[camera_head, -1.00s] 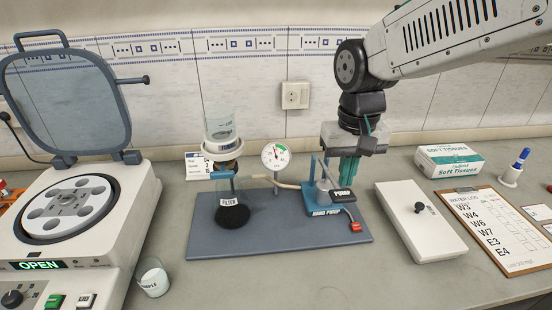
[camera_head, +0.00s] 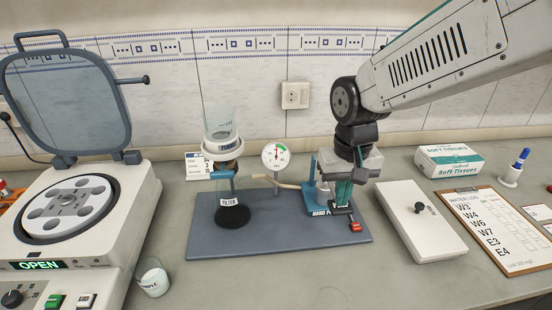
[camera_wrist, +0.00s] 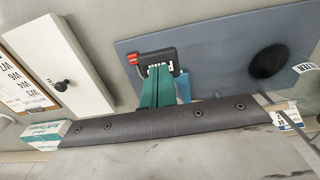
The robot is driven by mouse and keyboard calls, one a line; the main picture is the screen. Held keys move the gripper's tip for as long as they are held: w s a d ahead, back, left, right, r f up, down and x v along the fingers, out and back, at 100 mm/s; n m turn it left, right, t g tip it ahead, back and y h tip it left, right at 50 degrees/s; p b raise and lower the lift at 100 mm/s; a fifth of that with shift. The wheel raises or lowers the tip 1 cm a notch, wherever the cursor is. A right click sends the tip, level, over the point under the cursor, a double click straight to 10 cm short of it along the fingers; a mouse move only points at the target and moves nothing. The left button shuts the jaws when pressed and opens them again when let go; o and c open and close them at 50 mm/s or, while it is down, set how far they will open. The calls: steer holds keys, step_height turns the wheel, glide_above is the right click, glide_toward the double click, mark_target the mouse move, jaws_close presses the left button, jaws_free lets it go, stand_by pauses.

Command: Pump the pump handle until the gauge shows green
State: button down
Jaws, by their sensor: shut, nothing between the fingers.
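The blue hand pump (camera_head: 311,203) stands on the right part of a blue-grey base plate. Its black pump handle (camera_head: 342,210) is low, under my gripper (camera_head: 342,200). My gripper is shut, with its green fingers pointing down at the handle and apparently touching it; the exact contact is hidden. In the wrist view, the fingertips (camera_wrist: 158,70) overlap the black handle (camera_wrist: 167,54).
A red tab (camera_head: 355,227) sits at the pump's front right. A filter flask (camera_head: 232,213) with a funnel stands on the plate's left. A white box with a black knob (camera_head: 421,222) lies close on the right, beside a clipboard (camera_head: 497,228). The plate's front middle is clear.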

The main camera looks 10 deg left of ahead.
steer(key=shift+f, duration=1.25)
steer(key=shift+r, duration=3.95)
step_height(320, 180, up, 5)
steer(key=shift+r, duration=0.1)
steer(key=s+d+f+m+t, duration=0.1)
steer(key=s+d+f+m, duration=0.1)
steer(key=s+d, duration=1.7)
steer(key=shift+s+d+m, duration=0.25)
steer(key=shift+d+m, duration=0.35)
steer(key=shift+d, duration=0.3)
